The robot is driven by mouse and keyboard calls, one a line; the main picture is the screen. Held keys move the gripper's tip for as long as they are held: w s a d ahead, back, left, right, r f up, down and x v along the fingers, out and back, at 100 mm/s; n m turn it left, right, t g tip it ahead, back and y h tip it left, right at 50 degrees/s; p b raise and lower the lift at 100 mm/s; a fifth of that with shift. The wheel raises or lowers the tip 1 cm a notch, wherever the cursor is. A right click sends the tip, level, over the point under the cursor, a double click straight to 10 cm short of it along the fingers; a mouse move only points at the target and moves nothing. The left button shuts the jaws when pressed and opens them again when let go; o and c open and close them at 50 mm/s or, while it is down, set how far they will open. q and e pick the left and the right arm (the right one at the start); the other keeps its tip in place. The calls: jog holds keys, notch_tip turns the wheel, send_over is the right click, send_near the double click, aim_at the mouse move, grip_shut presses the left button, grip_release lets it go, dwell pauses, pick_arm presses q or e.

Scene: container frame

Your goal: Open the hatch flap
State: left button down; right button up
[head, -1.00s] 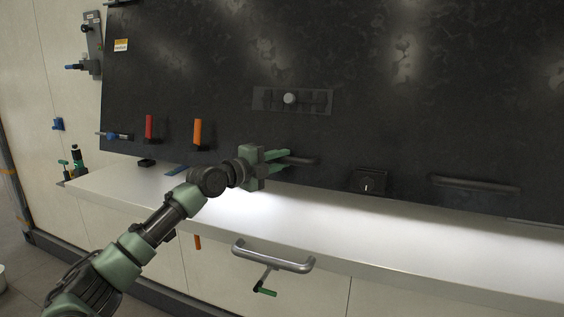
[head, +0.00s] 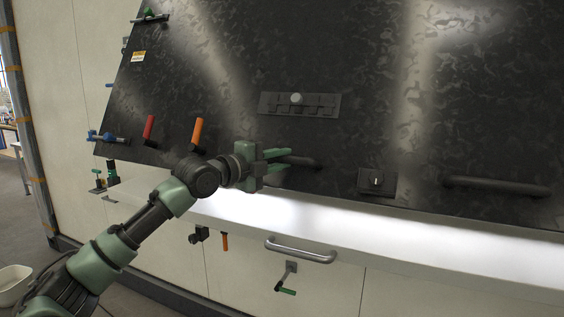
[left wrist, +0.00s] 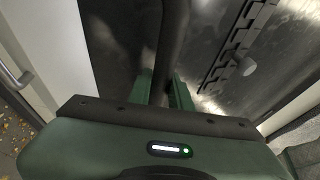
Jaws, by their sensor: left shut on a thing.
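The hatch flap (head: 350,55) is a large dark mottled panel filling the upper part of the head view. It is tilted, its lower edge standing out from the wall over a light ledge. My left gripper (head: 280,161) is shut on the left dark bar handle (head: 310,164) near the flap's lower edge. In the left wrist view the green fingers (left wrist: 163,92) close around the dark bar (left wrist: 172,40). A second dark bar handle (head: 495,186) is farther right on the flap. My right gripper is not in view.
The flap carries a slotted plate with a pale knob (head: 297,100), a dark switch box (head: 377,182), and red (head: 149,127) and orange (head: 197,131) levers. A bright ledge (head: 330,220) runs below, with a silver handle (head: 300,251) underneath. Floor at lower left is mostly clear, except a white bin (head: 14,284).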

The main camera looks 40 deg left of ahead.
pick_arm(q)
jog(key=shift+w+a+r, duration=0.1)
jog(key=c, duration=1.3)
grip_release()
jog(key=shift+w, duration=0.2)
jog(key=shift+s+a+f+b, duration=0.15)
jog(key=shift+s+f+b, duration=0.2)
jog(key=shift+s+b, duration=0.2)
jog(key=s+a+b, duration=0.1)
jog(key=s+b, duration=0.5)
jog(key=b, duration=0.2)
jog(key=shift+s+r, duration=0.4)
